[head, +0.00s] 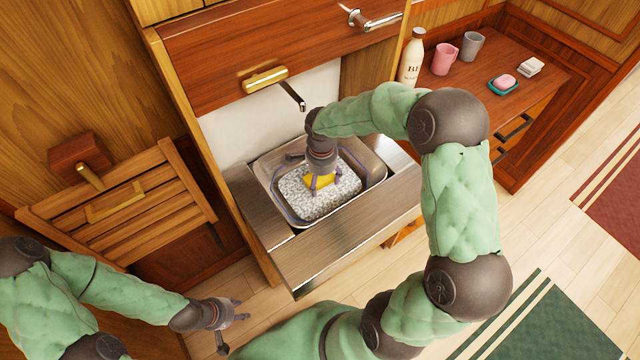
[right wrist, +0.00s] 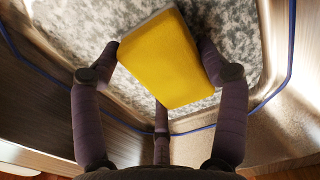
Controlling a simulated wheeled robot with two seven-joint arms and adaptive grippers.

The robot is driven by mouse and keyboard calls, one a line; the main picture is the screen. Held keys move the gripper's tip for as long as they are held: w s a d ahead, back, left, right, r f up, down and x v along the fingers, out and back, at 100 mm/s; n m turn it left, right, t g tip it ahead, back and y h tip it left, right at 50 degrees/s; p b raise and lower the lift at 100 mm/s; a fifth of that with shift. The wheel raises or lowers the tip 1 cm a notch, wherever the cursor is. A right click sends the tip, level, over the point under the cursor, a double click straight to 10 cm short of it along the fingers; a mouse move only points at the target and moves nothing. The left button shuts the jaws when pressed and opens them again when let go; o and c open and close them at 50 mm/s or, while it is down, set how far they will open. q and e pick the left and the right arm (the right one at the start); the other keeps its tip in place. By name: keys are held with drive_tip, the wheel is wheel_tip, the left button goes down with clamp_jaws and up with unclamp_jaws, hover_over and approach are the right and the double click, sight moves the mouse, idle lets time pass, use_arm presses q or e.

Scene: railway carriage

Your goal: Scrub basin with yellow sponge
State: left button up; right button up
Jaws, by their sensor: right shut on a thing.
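The metal basin (head: 376,172) is set in a steel counter under a tap. Its bottom is covered with a grey-white speckled layer (head: 338,199), which also shows in the right wrist view (right wrist: 85,30). My right gripper (head: 320,184) reaches down into the basin. In the right wrist view my right gripper (right wrist: 160,60) is shut on the yellow sponge (right wrist: 162,58), with fingers on both its sides. The sponge (head: 319,181) is low over the speckled layer; I cannot tell whether it touches. My left gripper (head: 232,318) hangs over the floor at lower left, its fingers spread and empty.
The tap (head: 292,93) hangs over the basin's back. On the wooden counter at right stand a bottle (head: 411,58), a pink mug (head: 445,60), a grey cup (head: 473,46) and a soap dish (head: 503,86). A slatted wooden rack (head: 130,205) is at left.

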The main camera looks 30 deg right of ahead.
sight(330, 198)
drive_tip(key=shift+s+d+f, duration=0.1)
drive_tip(key=shift+s+f, duration=0.05)
drive_tip(key=shift+s, duration=2.2)
drive_tip(key=shift+w+a, duration=0.2)
drive_tip(key=shift+w, duration=3.85)
drive_tip(key=shift+s+d+r, duration=0.15)
drive_tip(key=shift+s, duration=1.8)
drive_tip(key=shift+s+d+r, duration=0.1)
drive_tip(key=shift+s+r, duration=0.05)
drive_tip(key=shift+s, duration=1.85)
drive_tip(key=shift+w+a+f+b, duration=0.15)
drive_tip(key=shift+w+b, duration=0.1)
drive_tip(key=shift+w, duration=1.75)
drive_tip(key=shift+w+a+b, duration=0.1)
drive_tip(key=shift+w+b, duration=0.1)
drive_tip(key=shift+w, duration=1.75)
drive_tip(key=shift+s+d+f, duration=0.1)
drive_tip(key=shift+s, duration=1.95)
drive_tip(key=shift+s+d, duration=0.1)
drive_tip(key=shift+s, duration=1.9)
drive_tip(key=shift+w+r, duration=0.3)
drive_tip(key=shift+w, duration=0.75)
drive_tip(key=shift+w+r, duration=0.25)
drive_tip(key=shift+w, duration=0.8)
wheel_tip(330, 198, up, 14)
drive_tip(key=p, duration=1)
drive_tip(key=shift+a, duration=0.1)
